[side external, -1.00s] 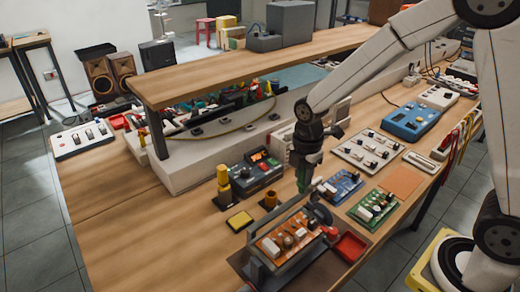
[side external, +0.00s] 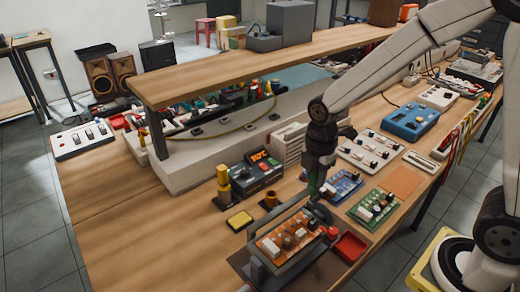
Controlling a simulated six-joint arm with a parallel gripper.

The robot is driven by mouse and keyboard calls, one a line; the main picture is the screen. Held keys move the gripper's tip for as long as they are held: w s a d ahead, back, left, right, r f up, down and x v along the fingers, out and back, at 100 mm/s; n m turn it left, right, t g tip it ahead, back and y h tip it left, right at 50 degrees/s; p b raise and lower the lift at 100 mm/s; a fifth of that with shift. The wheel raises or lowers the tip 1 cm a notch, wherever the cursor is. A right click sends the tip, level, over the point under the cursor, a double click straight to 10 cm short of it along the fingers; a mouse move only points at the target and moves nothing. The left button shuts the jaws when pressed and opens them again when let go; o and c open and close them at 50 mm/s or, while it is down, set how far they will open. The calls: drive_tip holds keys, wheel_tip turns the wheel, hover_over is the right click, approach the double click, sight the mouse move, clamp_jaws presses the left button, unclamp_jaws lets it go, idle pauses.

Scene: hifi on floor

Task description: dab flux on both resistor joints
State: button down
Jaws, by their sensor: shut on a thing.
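An orange circuit board (side external: 270,247) with several small parts on it sits in a grey board holder (side external: 257,270) on a dark mat at the front of the bench. The resistor joints are too small to make out. My gripper (side external: 314,178) points down above the back right end of the holder. It is shut on a small dark green thing (side external: 312,187), probably the flux applicator. The lower end of that thing is hard to tell from the dark holder behind it, so I cannot tell whether it touches anything.
A red tray (side external: 350,246) is right of the holder. Green (side external: 373,207) and blue (side external: 341,187) boards lie to the right. A yellow sponge (side external: 239,220), a small brown pot (side external: 271,198) and a soldering station (side external: 257,173) stand to the left. A raised shelf (side external: 250,68) spans behind.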

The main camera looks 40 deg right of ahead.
drive_tip(key=shift+a, duration=0.1)
drive_tip(key=a, duration=0.9)
drive_tip(key=shift+s+r, duration=0.3)
drive_tip(key=shift+s, duration=0.15)
drive_tip(key=shift+f, duration=0.1)
drive_tip(key=shift+f, duration=2.25)
drive_tip(key=shift+f, duration=0.4)
drive_tip(key=shift+r, duration=0.15)
idle(0.6)
drive_tip(key=shift+r, duration=2.15)
drive_tip(key=shift+d+f, duration=0.1)
drive_tip(key=shift+f, duration=0.1)
